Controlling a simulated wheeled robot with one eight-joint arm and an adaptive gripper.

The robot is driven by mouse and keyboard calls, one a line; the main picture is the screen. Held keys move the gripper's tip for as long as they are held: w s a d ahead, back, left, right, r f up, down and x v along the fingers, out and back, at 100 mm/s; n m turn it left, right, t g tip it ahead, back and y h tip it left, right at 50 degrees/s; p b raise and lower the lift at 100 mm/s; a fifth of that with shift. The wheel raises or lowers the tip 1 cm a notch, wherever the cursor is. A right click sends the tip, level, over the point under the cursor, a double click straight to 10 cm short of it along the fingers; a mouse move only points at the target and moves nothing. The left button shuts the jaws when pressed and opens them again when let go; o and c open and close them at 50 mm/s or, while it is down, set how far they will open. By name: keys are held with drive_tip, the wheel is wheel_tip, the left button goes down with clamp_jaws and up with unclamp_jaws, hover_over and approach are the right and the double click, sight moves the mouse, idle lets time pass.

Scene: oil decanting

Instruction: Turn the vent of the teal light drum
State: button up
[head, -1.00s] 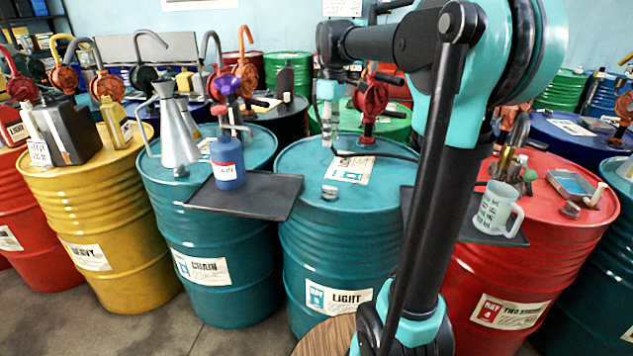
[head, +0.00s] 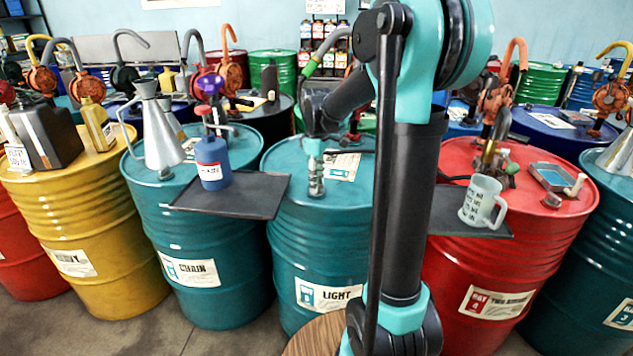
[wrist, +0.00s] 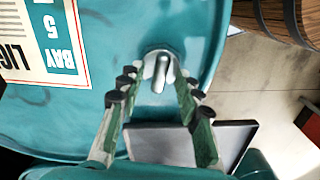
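The teal light drum (head: 313,255) stands in the middle of the head view, with its LIGHT label on the front. My gripper (head: 316,190) points down at the front of its lid, and hides the vent there in the head view. In the wrist view, the vent (wrist: 158,68) is a small round grey cap with a raised ridge on the teal lid. My gripper (wrist: 157,84) is open there, with one finger on each side of the vent's near side. I cannot tell whether the fingers touch the vent.
A black tray (head: 262,203) with a blue bottle (head: 212,165) juts out left of the light drum. Another tray (head: 445,222) with a frosted mug (head: 482,203) is at right. The red drum (head: 440,265) is close on the right, the teal chain drum (head: 215,285) on the left.

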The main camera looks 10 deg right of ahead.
drive_tip(key=shift+f, duration=0.2)
clamp_jaws()
